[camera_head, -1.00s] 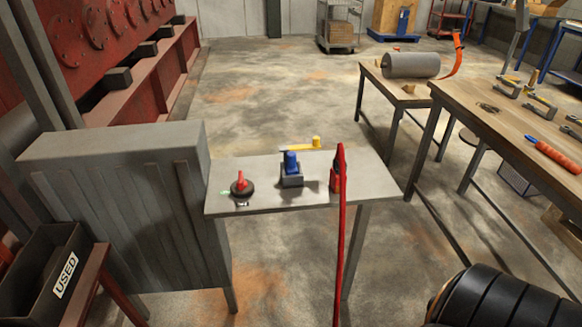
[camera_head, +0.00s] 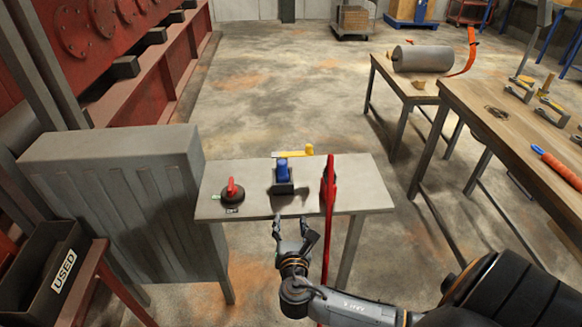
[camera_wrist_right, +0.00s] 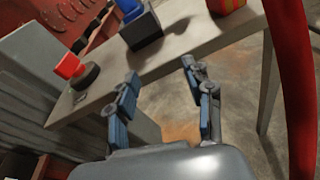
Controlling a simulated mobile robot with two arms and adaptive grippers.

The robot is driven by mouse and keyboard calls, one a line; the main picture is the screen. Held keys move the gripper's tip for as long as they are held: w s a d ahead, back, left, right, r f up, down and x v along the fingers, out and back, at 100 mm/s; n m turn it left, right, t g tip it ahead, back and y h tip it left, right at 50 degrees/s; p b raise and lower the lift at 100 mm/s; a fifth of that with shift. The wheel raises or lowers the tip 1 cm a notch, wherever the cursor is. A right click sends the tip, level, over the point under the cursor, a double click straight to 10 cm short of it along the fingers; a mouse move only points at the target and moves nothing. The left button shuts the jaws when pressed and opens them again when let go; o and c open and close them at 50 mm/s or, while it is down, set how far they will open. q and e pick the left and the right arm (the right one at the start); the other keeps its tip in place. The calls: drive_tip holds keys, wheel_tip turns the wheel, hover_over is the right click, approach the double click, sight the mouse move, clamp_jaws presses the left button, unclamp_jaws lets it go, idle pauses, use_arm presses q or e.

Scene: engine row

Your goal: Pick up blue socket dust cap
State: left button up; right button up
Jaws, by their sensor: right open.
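The blue socket dust cap (camera_head: 282,172) sits on a dark square socket block (camera_head: 281,189) near the middle of the small grey table. The cap also shows at the top of the right wrist view (camera_wrist_right: 130,9), partly cut off by the edge, above its dark block (camera_wrist_right: 142,32). My right gripper (camera_head: 294,228) is open and empty, in front of the table's near edge and short of the cap. Its two fingers show apart in the right wrist view (camera_wrist_right: 158,88). My left gripper is not in view.
On the grey table (camera_head: 352,186), a red-handled round black piece (camera_head: 232,190) stands left and a yellow-ended tool (camera_head: 294,152) lies behind. A tall red strap-like thing (camera_head: 328,215) rises just right of my gripper. A grey cabinet (camera_head: 120,185) adjoins the table's left side.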

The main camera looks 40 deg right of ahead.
sight(283, 172)
wheel_tip(283, 172, up, 7)
drive_tip(key=w+n+t+h, duration=0.1)
drive_tip(key=n+t, duration=0.1)
drive_tip(key=n, duration=0.1)
drive_tip(key=p+x, duration=0.1)
drive_tip(key=x, duration=0.6)
drive_tip(key=shift+w+d+f, duration=0.1)
drive_tip(key=shift+w+f, duration=0.05)
drive_tip(key=shift+w, duration=0.15)
drive_tip(key=shift+w+d, duration=0.15)
drive_tip(key=shift+w, duration=0.15)
drive_tip(key=shift+w+d, duration=0.2)
drive_tip(key=shift+w, duration=0.25)
drive_tip(key=p+x, duration=0.1)
drive_tip(key=x, duration=0.3)
drive_tip(key=shift+w+a+f, duration=0.1)
drive_tip(key=shift+w, duration=0.2)
drive_tip(key=shift+s, duration=0.1)
clamp_jaws()
